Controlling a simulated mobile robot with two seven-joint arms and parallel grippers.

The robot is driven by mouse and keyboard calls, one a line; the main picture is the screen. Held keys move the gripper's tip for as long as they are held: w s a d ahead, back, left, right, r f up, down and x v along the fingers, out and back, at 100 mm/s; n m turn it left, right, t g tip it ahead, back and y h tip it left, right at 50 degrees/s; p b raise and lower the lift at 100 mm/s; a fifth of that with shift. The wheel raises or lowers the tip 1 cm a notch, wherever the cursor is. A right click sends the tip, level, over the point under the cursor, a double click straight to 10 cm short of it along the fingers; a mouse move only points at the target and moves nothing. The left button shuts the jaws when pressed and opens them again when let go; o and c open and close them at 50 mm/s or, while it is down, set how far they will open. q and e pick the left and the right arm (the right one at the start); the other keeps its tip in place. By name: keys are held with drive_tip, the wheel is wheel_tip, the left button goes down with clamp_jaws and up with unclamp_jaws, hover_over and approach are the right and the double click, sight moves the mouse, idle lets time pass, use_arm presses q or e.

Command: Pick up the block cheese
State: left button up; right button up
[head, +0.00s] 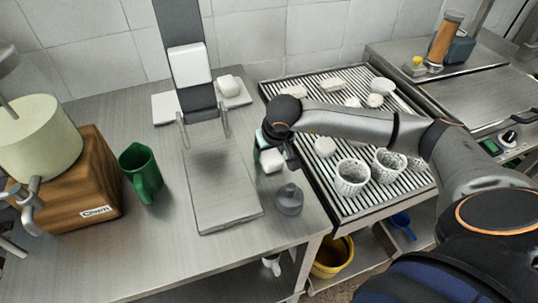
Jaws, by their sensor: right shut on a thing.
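My right gripper (277,153) reaches in from the right, over the counter just left of the slatted drain table. It is shut on a white block of cheese (272,162), which shows below the wrist between the fingers. The fingers and wrist hide part of the block. I cannot tell whether the block touches the counter. Another white block (229,85) sits on a white board at the back. My left gripper is not in view.
The slatted drain table (330,205) on the right holds white perforated baskets (352,178) and several white pieces. A grey weight-like object (289,199) stands near my right gripper. A press (225,190), green jug (141,172) and wooden churn (85,180) stand to the left.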

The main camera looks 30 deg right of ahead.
clamp_jaws()
drive_tip(key=shift+r, duration=0.1)
drive_tip(key=shift+w+r, duration=0.1)
drive_tip(key=shift+r, duration=0.4)
drive_tip(key=s+d+r+b, duration=0.3)
drive_tip(key=s+d+r, duration=0.5)
drive_tip(key=s+r, duration=0.3)
drive_tip(key=shift+d+r, duration=0.3)
drive_tip(key=shift+r, duration=0.15)
